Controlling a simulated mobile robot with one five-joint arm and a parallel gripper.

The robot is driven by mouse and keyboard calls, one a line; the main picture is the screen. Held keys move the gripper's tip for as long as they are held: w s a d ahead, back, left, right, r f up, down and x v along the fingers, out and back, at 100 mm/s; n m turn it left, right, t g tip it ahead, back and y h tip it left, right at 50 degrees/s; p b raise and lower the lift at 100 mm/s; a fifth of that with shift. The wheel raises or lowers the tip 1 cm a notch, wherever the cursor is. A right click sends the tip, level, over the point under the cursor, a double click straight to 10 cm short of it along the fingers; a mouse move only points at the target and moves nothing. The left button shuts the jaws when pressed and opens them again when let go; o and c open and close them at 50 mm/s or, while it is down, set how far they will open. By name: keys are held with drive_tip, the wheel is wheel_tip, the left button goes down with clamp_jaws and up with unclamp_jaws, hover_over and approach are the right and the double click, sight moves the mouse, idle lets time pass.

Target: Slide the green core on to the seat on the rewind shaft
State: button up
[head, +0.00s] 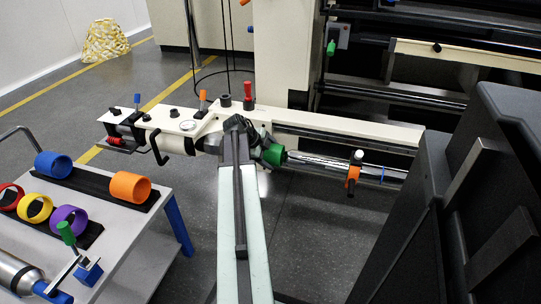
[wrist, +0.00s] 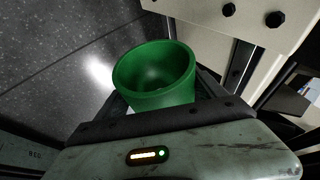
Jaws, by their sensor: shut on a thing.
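The green core (head: 273,155) is a short hollow ring at the left end of the silver rewind shaft (head: 318,162). My gripper (head: 262,146) is shut on it. In the wrist view the core (wrist: 152,85) sits between the fingers of my gripper (wrist: 163,100), tilted, with its open end towards the camera. No shaft shows inside the bore there. I cannot tell whether the core's far end is around the shaft tip or just in front of it. An orange piece (head: 353,174) stands on the shaft, and a blue band (head: 382,175) is further right. I cannot make out the seat clearly.
A cream beam (head: 345,124) runs behind the shaft. Black machine housings (head: 500,190) stand at the right. At the left, a grey table (head: 125,225) carries a blue core (head: 53,165), an orange core (head: 130,187), a purple core (head: 68,220) and others. Floor is open below the shaft.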

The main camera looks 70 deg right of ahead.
sight(286, 155)
drive_tip(key=shift+s+d, duration=0.1)
drive_tip(key=shift+s, duration=2.45)
drive_tip(key=shift+s, duration=0.35)
drive_tip(key=shift+s+d, duration=0.1)
drive_tip(key=shift+s, duration=0.6)
drive_tip(key=o, duration=1.5)
drive_tip(key=shift+r, duration=0.1)
